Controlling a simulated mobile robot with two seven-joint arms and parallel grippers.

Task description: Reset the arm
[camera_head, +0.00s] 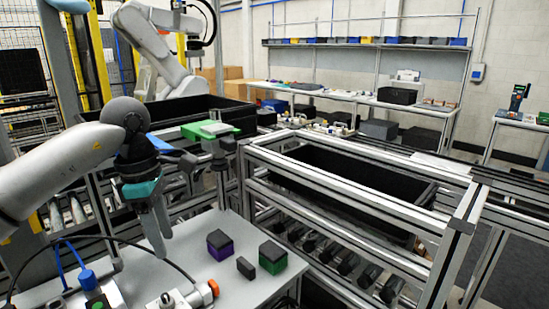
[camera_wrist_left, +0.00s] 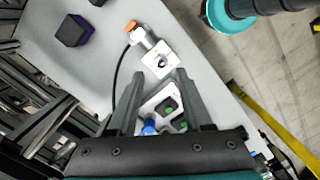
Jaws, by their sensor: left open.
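My left gripper (camera_head: 158,232) hangs fingers down over the left part of the grey table (camera_head: 215,285), with its fingers apart and nothing seen between them. In the left wrist view its two fingers (camera_wrist_left: 162,85) stand apart, with the table and small fixtures beyond them. My right gripper shows in neither view. A purple block with a black top (camera_head: 220,245) stands to the right of the left gripper. It also shows in the left wrist view (camera_wrist_left: 73,32). A green block with a black top (camera_head: 272,257) and a small black block (camera_head: 246,267) stand further right.
A white fixture with an orange knob (camera_head: 190,297) and a button box (camera_head: 97,303) are at the table's front left; a black cable curves beside them. A metal frame with a black bin (camera_head: 350,178) stands right. A green-and-white item (camera_head: 209,129) lies behind the gripper.

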